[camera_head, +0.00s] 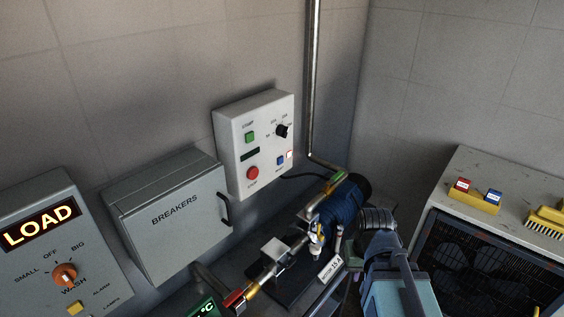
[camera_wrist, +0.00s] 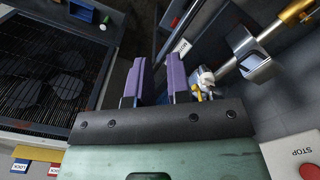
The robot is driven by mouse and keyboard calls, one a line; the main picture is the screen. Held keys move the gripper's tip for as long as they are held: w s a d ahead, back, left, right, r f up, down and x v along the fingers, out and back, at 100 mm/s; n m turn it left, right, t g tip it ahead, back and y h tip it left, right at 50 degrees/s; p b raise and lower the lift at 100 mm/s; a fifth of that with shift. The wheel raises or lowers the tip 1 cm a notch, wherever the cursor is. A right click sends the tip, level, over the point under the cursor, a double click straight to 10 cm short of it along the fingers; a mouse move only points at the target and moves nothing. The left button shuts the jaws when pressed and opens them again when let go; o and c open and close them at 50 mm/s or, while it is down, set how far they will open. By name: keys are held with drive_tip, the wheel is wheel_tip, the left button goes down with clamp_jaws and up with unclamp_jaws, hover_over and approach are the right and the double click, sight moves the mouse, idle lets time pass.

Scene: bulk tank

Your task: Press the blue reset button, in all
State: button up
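The blue reset button (camera_head: 281,161) is on the lower right of a pale control box (camera_head: 233,176) on the wall, beside a small white square. A red stop button (camera_head: 253,173) sits to its left. My gripper (camera_wrist: 157,62) shows in the wrist view with two purple fingers apart and nothing between them. It is away from the control box. The box's corner with the red STOP button (camera_wrist: 309,172) shows at the lower right there; the blue button is not seen in that view. In the head view the fingers cannot be made out clearly.
A motor (camera_head: 338,205) and pipework lie below the control box. A grey BREAKERS cabinet (camera_head: 164,240) and a LOAD panel (camera_head: 95,262) stand left. At right, a fan unit (camera_head: 463,243) carries a yellow lock holder (camera_head: 473,199) and a yellow brush (camera_head: 547,219).

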clamp_jaws()
idle(0.7)
idle(0.5)
